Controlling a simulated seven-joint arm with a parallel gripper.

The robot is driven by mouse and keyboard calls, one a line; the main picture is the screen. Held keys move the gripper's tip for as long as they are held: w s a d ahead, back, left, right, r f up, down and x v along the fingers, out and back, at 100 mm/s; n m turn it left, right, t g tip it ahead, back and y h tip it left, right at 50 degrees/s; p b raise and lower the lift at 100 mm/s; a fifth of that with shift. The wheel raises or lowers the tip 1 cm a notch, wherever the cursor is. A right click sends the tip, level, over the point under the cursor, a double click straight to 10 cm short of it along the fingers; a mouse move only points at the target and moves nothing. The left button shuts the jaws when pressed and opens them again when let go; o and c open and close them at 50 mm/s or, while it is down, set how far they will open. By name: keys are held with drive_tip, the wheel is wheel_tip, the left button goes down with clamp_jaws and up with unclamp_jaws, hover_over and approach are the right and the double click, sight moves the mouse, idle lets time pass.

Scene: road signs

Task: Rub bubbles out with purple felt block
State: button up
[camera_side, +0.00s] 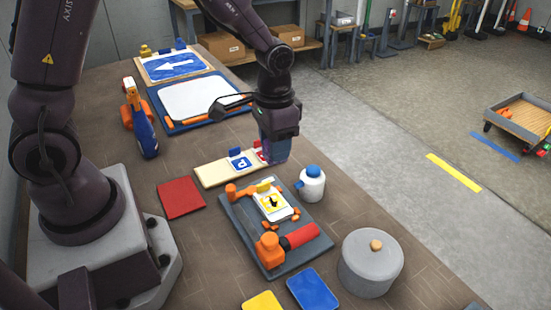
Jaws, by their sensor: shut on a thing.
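My gripper (279,135) points down above the middle of the table, near the far end of the grey board. A purple-blue block (273,153), which looks like the felt block, is at its end, and the gripper is shut on it. The fingers are hard to make out against it. Below and in front, a small white and yellow sign with a black mark (271,203) lies on the dark grey board (262,238) among orange clamps. The block is apart from this sign. Bubbles are too small to see.
A white bottle with a blue cap (312,184) stands close right. A red roller (301,236), grey lidded pot (370,263), red mat (181,198) and blue spray bottle (143,128) surround the area.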

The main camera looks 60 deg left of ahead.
sight(272, 165)
drive_tip(key=f+m, duration=0.1)
drive_tip(key=m, duration=0.2)
drive_tip(key=s+f+m, duration=0.1)
drive_tip(key=f+m, duration=0.1)
drive_tip(key=m, duration=0.1)
drive_tip(key=d+f+m, duration=0.1)
drive_tip(key=m, duration=0.2)
drive_tip(key=shift+s+d+f, duration=0.1)
drive_tip(key=shift+s+f, duration=0.1)
drive_tip(key=shift+f, duration=0.2)
drive_tip(key=m, duration=0.2)
drive_tip(key=f+m, duration=0.1)
drive_tip(key=m, duration=0.1)
drive_tip(key=shift+d, duration=0.15)
drive_tip(key=m, duration=0.3)
drive_tip(key=shift+w, duration=0.25)
drive_tip(key=shift+f+m, duration=0.3)
drive_tip(key=shift+f, duration=2.1)
drive_tip(key=shift+f, duration=0.55)
drive_tip(key=shift+s, duration=0.1)
